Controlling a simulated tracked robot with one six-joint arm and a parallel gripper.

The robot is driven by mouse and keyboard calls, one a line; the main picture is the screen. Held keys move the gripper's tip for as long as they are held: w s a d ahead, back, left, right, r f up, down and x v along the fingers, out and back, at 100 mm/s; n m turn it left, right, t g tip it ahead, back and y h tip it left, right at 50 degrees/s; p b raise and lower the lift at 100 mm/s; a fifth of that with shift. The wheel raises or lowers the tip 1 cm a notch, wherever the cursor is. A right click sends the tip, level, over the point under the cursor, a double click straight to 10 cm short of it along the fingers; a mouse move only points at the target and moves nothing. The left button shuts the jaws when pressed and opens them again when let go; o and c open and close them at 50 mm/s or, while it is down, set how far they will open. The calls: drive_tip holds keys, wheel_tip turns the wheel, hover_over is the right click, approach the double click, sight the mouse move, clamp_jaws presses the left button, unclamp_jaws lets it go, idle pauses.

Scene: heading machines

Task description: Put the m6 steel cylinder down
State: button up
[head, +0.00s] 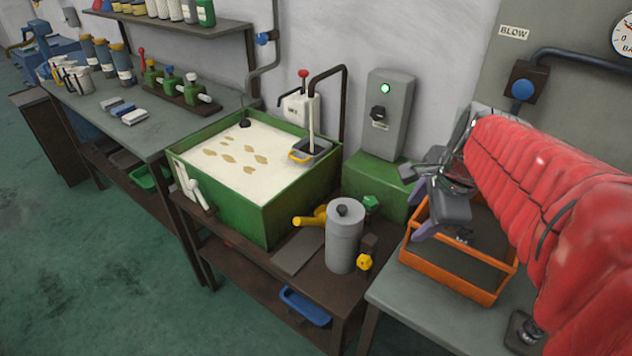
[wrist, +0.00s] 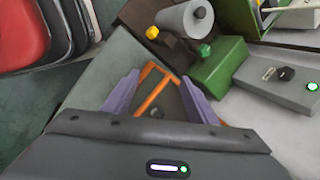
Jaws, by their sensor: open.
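My gripper (head: 420,208) hangs over the orange-rimmed tray (head: 450,281) on the grey bench at the right. In the wrist view my gripper (wrist: 158,82) shows two purple fingers spread apart, with nothing clearly held between them. The orange tray (wrist: 153,98) shows below and between the fingers. A small dark shape lies in the tray between the fingers in the wrist view, too small to identify. I cannot make out the m6 steel cylinder for certain; my gripper and red-sleeved arm hide part of the tray.
A grey canister with a black knob (head: 343,235) stands left of the tray beside a yellow valve (head: 310,218). A green tank (head: 270,215) of pale liquid is farther left. A grey switch box (head: 388,112) stands on a green block behind.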

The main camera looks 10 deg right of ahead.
drive_tip(key=s+a+n, duration=0.4)
drive_tip(key=a+n, duration=0.4)
drive_tip(key=n, duration=0.2)
drive_tip(key=s+a+n+t, duration=0.1)
drive_tip(key=s+a+n, duration=0.2)
drive_tip(key=a+n, duration=0.5)
drive_tip(key=shift+s+n, duration=0.4)
drive_tip(key=shift+n, duration=1.2)
drive_tip(key=shift+c, duration=0.3)
